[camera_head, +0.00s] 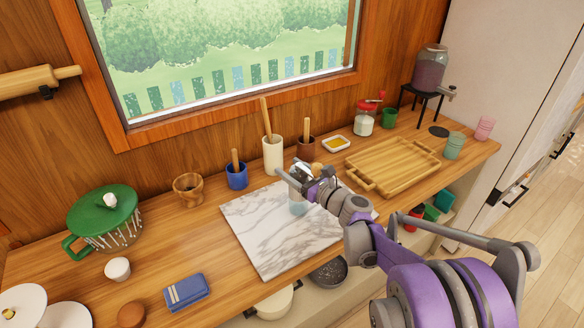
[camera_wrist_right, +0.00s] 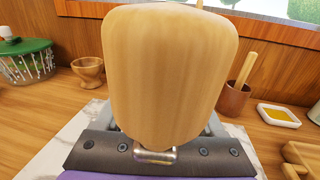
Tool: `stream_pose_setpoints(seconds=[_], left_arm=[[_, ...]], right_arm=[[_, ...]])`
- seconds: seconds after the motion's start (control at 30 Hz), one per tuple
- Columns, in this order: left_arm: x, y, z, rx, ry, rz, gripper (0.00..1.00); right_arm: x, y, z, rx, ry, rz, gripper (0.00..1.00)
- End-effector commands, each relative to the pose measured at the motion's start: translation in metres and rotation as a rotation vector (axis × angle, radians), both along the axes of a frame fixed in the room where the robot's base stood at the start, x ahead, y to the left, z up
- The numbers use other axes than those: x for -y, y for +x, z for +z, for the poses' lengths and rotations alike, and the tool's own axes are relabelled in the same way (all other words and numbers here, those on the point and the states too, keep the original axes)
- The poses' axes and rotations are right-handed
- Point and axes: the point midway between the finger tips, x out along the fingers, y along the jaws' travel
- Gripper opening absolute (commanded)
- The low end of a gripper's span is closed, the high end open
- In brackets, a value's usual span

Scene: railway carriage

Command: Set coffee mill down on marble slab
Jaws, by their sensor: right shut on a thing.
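The coffee mill (camera_head: 297,205) is mostly hidden by my right gripper (camera_head: 308,183). Its pale blue lower part shows under the gripper in the head view. A large light wooden knob (camera_wrist_right: 170,75), which looks like part of the mill, fills the middle of the right wrist view. My right gripper is shut on the mill, over the marble slab (camera_head: 265,235). The white, grey-veined slab lies flat on the wooden counter and also shows in the wrist view (camera_wrist_right: 50,150). I cannot tell whether the mill's base touches the slab. My left gripper is not in view.
A blue pot (camera_head: 237,177), a cream crock (camera_head: 272,155) and a brown pot (camera_head: 306,149) stand behind the slab. A wooden tray (camera_head: 398,152) lies to its right. A blue cloth (camera_head: 186,291) and green-lidded pot (camera_head: 108,215) are to the left. The slab's front left is clear.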

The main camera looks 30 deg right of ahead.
Motion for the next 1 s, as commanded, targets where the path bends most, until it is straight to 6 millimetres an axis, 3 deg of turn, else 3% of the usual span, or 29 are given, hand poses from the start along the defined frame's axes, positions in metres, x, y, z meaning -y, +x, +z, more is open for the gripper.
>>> stream_pose_setpoints(seconds=[0.67,0.7,0.87,1.0], left_arm=[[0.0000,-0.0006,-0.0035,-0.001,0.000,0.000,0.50],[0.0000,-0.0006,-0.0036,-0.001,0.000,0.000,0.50],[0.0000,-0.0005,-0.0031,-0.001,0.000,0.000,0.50],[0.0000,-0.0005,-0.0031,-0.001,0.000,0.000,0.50]], right_arm=[[0.0001,0.0000,-0.0044,0.001,0.001,0.000,0.00],[0.0001,0.0000,-0.0046,0.001,0.001,0.000,0.72],[0.0001,0.0001,-0.0041,0.001,0.001,0.000,1.00],[0.0001,0.0001,-0.0041,0.000,0.000,0.000,1.00]])
